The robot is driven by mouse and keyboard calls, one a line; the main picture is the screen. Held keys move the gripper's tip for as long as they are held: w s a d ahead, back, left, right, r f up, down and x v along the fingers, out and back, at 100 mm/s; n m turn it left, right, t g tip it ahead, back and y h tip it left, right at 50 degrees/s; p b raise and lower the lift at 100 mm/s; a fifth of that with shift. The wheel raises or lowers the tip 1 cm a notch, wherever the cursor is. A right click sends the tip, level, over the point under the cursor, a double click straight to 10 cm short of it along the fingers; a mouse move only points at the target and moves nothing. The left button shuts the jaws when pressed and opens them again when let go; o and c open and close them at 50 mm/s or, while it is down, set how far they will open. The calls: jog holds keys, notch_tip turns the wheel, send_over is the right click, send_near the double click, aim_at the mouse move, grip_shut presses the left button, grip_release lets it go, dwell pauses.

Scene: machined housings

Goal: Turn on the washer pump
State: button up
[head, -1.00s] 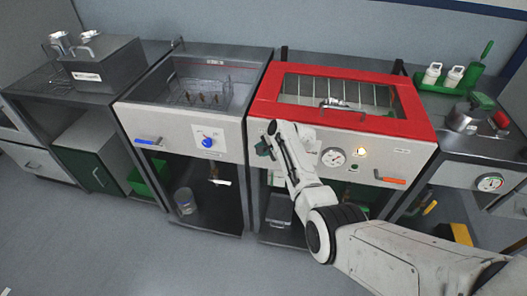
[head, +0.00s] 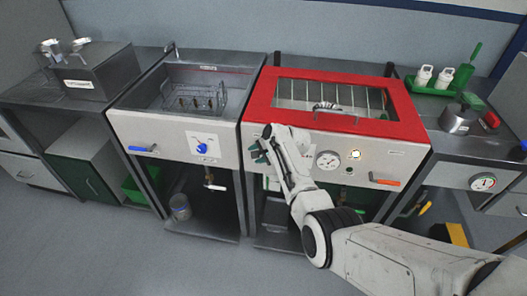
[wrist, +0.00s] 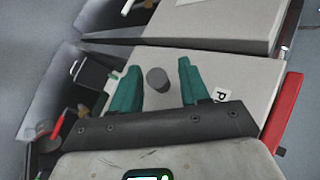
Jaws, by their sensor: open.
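The red-lidded machine (head: 262,102) stands in the middle of the head view, with a pale front panel (head: 408,166). The panel carries a round gauge (head: 328,159), a lit yellowish lamp (head: 356,154) and an orange handle (head: 384,179). My gripper (head: 258,152) is at the left part of this panel. In the wrist view my gripper (wrist: 158,68) is open, its two green fingers apart. A round grey knob (wrist: 157,80) shows between them on the pale panel, with no visible contact. My gripper hides the knob in the head view.
Left of it stands a sink unit (head: 122,124) with a blue knob (head: 202,148) and a blue handle (head: 144,149). A right-hand counter (head: 432,137) holds white bottles (head: 424,75) and a metal pot (head: 458,118). The floor in front is clear.

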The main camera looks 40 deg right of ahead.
jog(key=p+v, duration=0.1)
jog(key=v, duration=0.9)
jog(key=shift+s+r, duration=0.2)
dwell(0.3)
